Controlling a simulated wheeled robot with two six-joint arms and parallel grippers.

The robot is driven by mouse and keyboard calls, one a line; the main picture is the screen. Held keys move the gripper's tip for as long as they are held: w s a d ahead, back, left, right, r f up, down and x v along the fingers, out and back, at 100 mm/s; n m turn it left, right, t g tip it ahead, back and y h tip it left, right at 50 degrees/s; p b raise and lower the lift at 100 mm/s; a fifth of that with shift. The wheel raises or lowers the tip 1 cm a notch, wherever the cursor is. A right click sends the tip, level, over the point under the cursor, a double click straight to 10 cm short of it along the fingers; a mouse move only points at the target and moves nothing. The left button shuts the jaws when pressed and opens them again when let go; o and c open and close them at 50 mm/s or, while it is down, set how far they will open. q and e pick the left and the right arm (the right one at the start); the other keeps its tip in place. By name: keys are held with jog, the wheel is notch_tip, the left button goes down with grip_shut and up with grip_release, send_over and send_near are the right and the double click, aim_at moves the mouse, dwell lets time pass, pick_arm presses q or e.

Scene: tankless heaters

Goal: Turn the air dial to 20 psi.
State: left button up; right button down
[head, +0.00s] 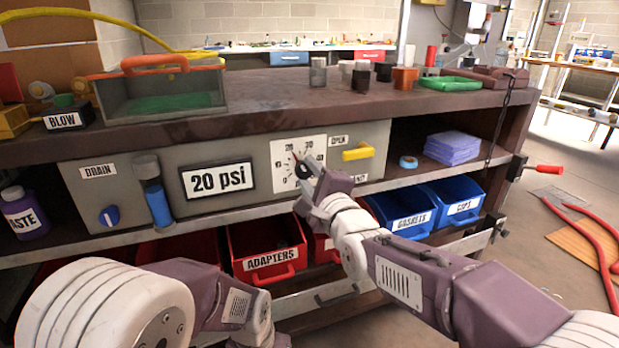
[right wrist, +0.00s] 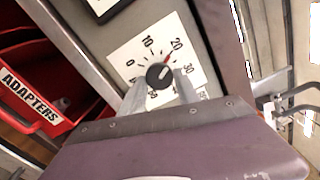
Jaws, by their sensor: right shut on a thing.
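The air dial (right wrist: 158,77) is a round black knob with a red pointer on a white scale plate (head: 283,152), set in the grey panel. In the right wrist view the fingers of my right gripper (right wrist: 160,88) are shut on the knob, one on each side. The red pointer lines up with the 20 mark. In the head view my right gripper (head: 308,184) covers the lower part of the plate. A framed sign reading 20 psi (head: 218,180) is left of the plate. My left arm is at the lower left; its gripper is out of view.
A yellow handle (head: 358,152) is right of the plate, and a blue cylinder (head: 157,205) and DRAIN knob (head: 109,216) are to the left. Red bins (head: 266,246) and blue bins (head: 402,210) sit below. The bench top (head: 260,117) overhangs the panel.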

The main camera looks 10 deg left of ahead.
dwell(0.4)
jog(key=c, duration=0.9)
grip_release()
jog(key=p+v, duration=0.2)
jog(key=v, duration=0.7)
jog(key=shift+p, duration=0.3)
jog(key=shift+d, duration=0.1)
